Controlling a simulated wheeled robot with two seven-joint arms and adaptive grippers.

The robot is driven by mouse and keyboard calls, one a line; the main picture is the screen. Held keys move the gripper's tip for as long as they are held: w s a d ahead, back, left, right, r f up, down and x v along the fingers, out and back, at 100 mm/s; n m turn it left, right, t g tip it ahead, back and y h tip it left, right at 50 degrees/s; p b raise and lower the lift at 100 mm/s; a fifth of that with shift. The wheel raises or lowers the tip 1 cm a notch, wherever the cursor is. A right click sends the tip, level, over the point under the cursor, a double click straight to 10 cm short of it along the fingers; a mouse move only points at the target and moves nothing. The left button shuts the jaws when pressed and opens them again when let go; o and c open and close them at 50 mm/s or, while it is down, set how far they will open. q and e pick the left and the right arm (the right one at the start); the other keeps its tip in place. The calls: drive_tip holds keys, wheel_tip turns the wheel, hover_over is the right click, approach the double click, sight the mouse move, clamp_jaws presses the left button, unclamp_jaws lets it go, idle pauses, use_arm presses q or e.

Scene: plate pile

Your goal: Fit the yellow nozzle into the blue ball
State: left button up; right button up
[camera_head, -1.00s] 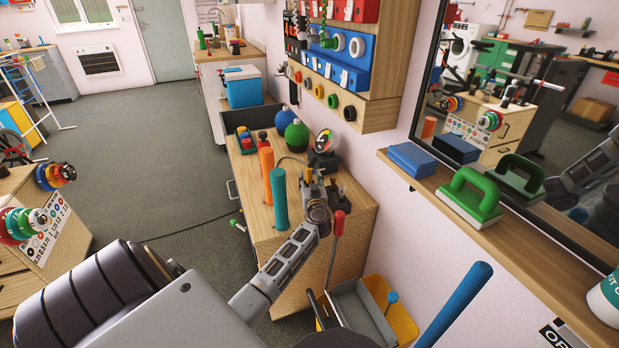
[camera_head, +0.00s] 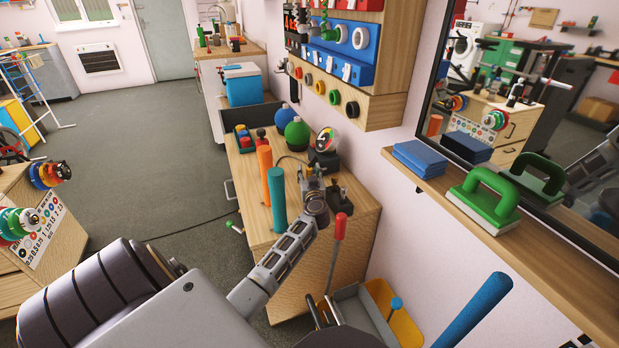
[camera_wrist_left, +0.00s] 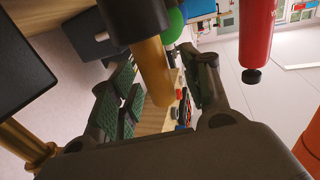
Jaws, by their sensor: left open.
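The blue ball (camera_head: 281,116) sits on the wooden cabinet top behind a green ball (camera_head: 297,133). My left gripper (camera_head: 311,178) is over the cabinet's right part, to the right of the balls and nearer. In the left wrist view its open fingers (camera_wrist_left: 165,84) stand on either side of a dull yellow cylinder (camera_wrist_left: 151,66) with a black collar, which looks like the yellow nozzle. I cannot tell whether either finger touches it. My right gripper is out of view.
An orange cylinder (camera_head: 265,172) and a teal cylinder (camera_head: 277,200) stand left of the gripper. A round gauge (camera_head: 326,139) is behind it. A red-handled lever (camera_head: 340,226) rises in front. Wall racks (camera_head: 335,62) overhang the back right.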

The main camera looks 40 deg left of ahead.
use_arm(q)
drive_tip(key=c, duration=0.4)
clamp_jaws()
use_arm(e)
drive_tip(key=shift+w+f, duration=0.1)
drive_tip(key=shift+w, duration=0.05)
use_arm(q)
drive_tip(key=shift+r, duration=0.1)
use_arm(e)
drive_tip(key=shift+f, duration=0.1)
